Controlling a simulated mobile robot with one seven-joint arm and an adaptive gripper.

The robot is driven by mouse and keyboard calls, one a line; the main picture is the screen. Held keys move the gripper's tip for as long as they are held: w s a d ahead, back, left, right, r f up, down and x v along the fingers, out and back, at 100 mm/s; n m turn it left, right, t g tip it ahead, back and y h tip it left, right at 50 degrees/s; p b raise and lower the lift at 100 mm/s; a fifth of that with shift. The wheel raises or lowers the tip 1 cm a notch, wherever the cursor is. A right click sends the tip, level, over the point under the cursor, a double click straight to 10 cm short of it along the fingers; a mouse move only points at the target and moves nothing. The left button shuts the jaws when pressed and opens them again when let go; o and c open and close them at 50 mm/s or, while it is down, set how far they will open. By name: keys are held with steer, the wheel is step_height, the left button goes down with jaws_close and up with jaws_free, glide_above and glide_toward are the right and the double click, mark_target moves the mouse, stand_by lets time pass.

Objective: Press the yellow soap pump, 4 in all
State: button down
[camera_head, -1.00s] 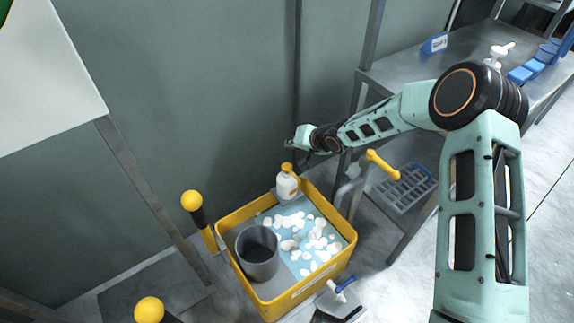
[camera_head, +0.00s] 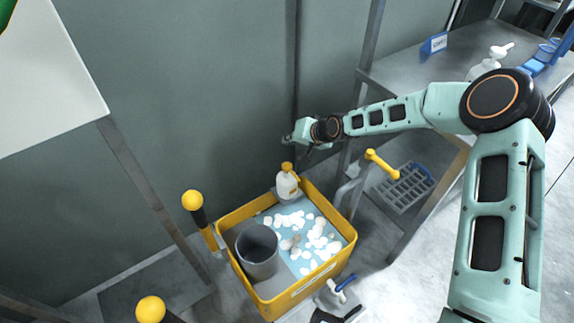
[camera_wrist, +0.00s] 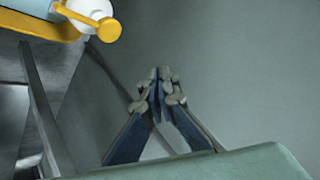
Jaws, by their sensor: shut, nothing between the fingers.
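The soap bottle (camera_head: 287,187) is white with a yellow pump (camera_head: 287,168) on top. It stands upright at the back corner of a yellow bin. In the wrist view the yellow pump (camera_wrist: 104,29) shows at the upper left, with the white bottle top beside it. My gripper (camera_wrist: 162,75) is shut and empty in the wrist view, apart from the pump and to its right. In the head view my gripper is above and slightly right of the pump, but its fingertips are too small to make out clearly.
The yellow bin (camera_head: 309,292) holds a grey cup (camera_head: 257,262) and several white pieces. A yellow-tipped handle (camera_head: 381,165) rises to its right, and yellow-knobbed levers (camera_head: 192,200) stand to its left. A metal table (camera_head: 395,68) with another white pump bottle (camera_head: 482,68) is at right. A wall rises behind.

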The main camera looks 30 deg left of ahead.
mark_target(286, 164)
steer(key=shift+f, duration=0.1)
steer(key=shift+f+b, duration=2.6)
steer(key=shift+f, duration=1.75)
steer(key=shift+f+b, duration=0.4)
steer(key=shift+b, duration=0.05)
steer(key=shift+f+b, duration=0.75)
steer(key=shift+f, duration=0.25)
steer(key=shift+r+p, duration=0.7)
steer(key=shift+r, duration=0.65)
steer(key=shift+r, duration=0.1)
